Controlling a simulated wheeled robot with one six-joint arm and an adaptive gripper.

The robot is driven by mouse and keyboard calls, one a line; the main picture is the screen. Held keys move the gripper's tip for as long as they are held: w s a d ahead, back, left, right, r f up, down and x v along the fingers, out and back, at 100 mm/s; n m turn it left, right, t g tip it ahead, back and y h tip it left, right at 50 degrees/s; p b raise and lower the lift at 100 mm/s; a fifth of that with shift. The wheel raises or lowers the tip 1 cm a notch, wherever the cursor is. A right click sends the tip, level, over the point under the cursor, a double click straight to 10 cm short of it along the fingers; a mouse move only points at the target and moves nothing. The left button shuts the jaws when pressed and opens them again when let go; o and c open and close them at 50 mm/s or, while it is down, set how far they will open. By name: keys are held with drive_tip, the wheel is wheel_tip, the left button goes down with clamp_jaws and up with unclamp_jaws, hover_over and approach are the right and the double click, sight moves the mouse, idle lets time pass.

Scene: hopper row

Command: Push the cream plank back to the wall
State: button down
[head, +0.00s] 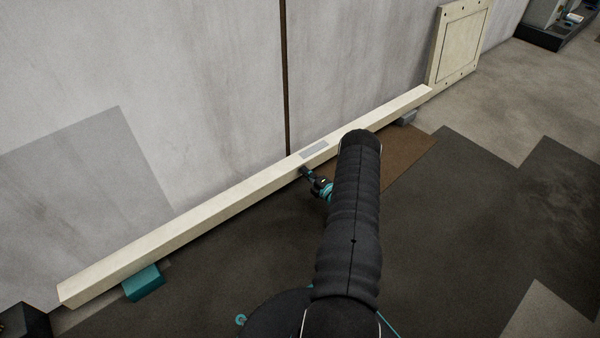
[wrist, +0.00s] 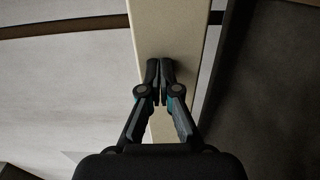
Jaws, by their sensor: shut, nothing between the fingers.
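The cream plank (head: 215,198) lies lengthwise along the foot of the grey wall (head: 180,80), from lower left to upper right in the head view. It has a grey patch on top near its middle. My gripper (head: 304,172) is shut and empty at the plank's near side, close to that patch. In the wrist view the closed fingertips (wrist: 160,66) overlap the plank (wrist: 170,28). I cannot tell whether they touch it. Any narrow gap between plank and wall is hidden. My arm covers part of the plank right of the gripper.
A teal block (head: 143,282) sits under the plank's left part, and a grey block (head: 407,117) near its right end. A framed cream panel (head: 459,42) stands against the wall beyond. A dark object (head: 22,321) is at lower left. The dark carpet (head: 470,230) on the right is clear.

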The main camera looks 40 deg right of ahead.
sight(299, 166)
drive_tip(key=shift+w+a+b, duration=0.15)
drive_tip(key=shift+w+b, duration=0.6)
drive_tip(key=shift+w, duration=0.4)
drive_tip(key=shift+w, duration=0.15)
drive_tip(key=shift+w+a, duration=0.1)
drive_tip(key=shift+w, duration=0.75)
drive_tip(key=s+p, duration=0.1)
drive_tip(key=s, duration=0.7)
drive_tip(key=shift+d, duration=0.35)
drive_tip(key=shift+n, duration=0.3)
